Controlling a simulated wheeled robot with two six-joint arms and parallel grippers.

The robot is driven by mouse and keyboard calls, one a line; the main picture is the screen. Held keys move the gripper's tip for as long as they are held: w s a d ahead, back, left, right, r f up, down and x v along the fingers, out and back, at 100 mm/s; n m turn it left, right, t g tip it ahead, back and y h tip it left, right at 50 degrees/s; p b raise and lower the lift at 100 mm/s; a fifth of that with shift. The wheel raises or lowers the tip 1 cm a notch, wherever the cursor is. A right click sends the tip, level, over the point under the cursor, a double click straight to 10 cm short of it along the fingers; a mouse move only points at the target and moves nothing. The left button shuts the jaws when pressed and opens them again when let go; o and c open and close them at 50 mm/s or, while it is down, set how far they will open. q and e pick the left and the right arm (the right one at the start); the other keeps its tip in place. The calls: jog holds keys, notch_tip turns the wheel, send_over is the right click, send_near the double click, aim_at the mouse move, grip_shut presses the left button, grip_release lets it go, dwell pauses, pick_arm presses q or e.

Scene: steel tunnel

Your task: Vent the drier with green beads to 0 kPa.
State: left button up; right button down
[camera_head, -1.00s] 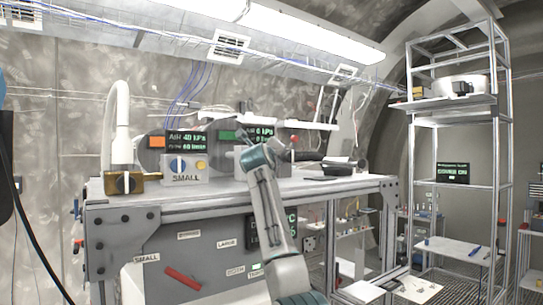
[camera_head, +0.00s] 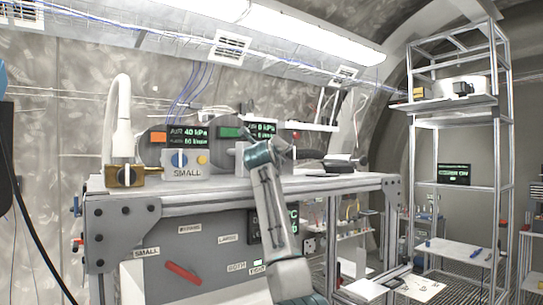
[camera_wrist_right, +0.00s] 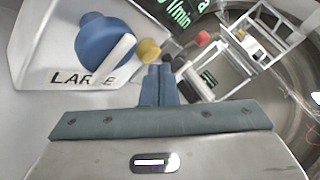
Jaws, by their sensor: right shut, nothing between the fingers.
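The green bead window (camera_head: 230,133) is at the bench's back, left of a dark display (camera_head: 263,131) that seems to read 0 kPa in small green text. The drier with orange beads (camera_head: 158,137) stands to its left; its display (camera_head: 188,135) reads 40 kPa. My right gripper (camera_head: 284,148) is raised at the bench in front of the green drier's box. In the right wrist view its fingers (camera_wrist_right: 158,78) are shut and empty, just below a yellow button (camera_wrist_right: 148,50). The button sits beside a blue knob (camera_wrist_right: 103,42) with a white bar on the LARGE box (camera_wrist_right: 40,50). My left gripper is out of view.
The SMALL box (camera_head: 187,164) with its own knob stands left on the bench. A white hose on a brass block (camera_head: 124,177) is at the left end. A red lever (camera_head: 184,273) is on the front panel among labels. A metal rack (camera_head: 460,140) stands right.

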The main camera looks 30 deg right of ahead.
jog(key=shift+s+d+b, duration=0.1)
jog(key=shift+s+b, duration=0.15)
jog(key=shift+b, duration=0.15)
jog(key=s+b, duration=0.3)
jog(key=shift+s+d+f, duration=0.1)
jog(key=shift+s+d, duration=0.05)
jog(key=shift+s, duration=0.05)
jog(key=shift+s+r+b, duration=0.2)
jog(key=shift+s+b, duration=0.25)
jog(key=shift+s, duration=0.15)
